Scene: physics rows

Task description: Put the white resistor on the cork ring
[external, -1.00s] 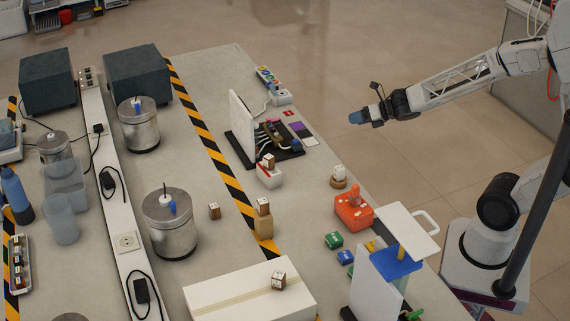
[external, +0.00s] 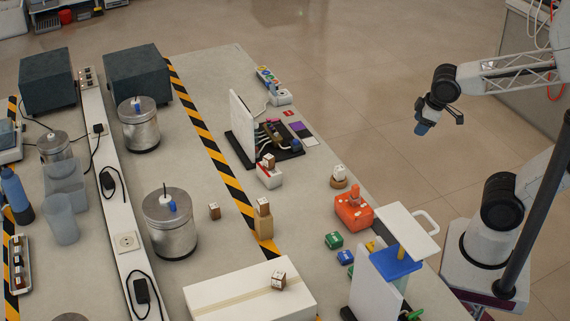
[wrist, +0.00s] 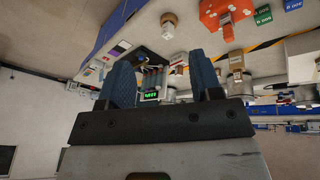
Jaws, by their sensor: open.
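A small white block (external: 339,171), which looks like the white resistor, rests on a round tan cork ring (external: 339,183) near the table's right edge. The cork ring (wrist: 169,19) and white block (wrist: 168,33) also show at the top of the wrist view. My gripper (external: 422,129) is open and empty, with blue fingers. It hangs over the floor, to the right of the ring and apart from it. The fingers (wrist: 163,80) stand apart in the wrist view with nothing held between them.
An orange-red box (external: 353,212) stands just in front of the ring. A white upright panel (external: 241,127) and dark board stand behind it. Brown blocks sit on the table (external: 214,211), a tan stand (external: 263,205) and a white box (external: 278,280). A white-topped stand (external: 405,232) is at the front right.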

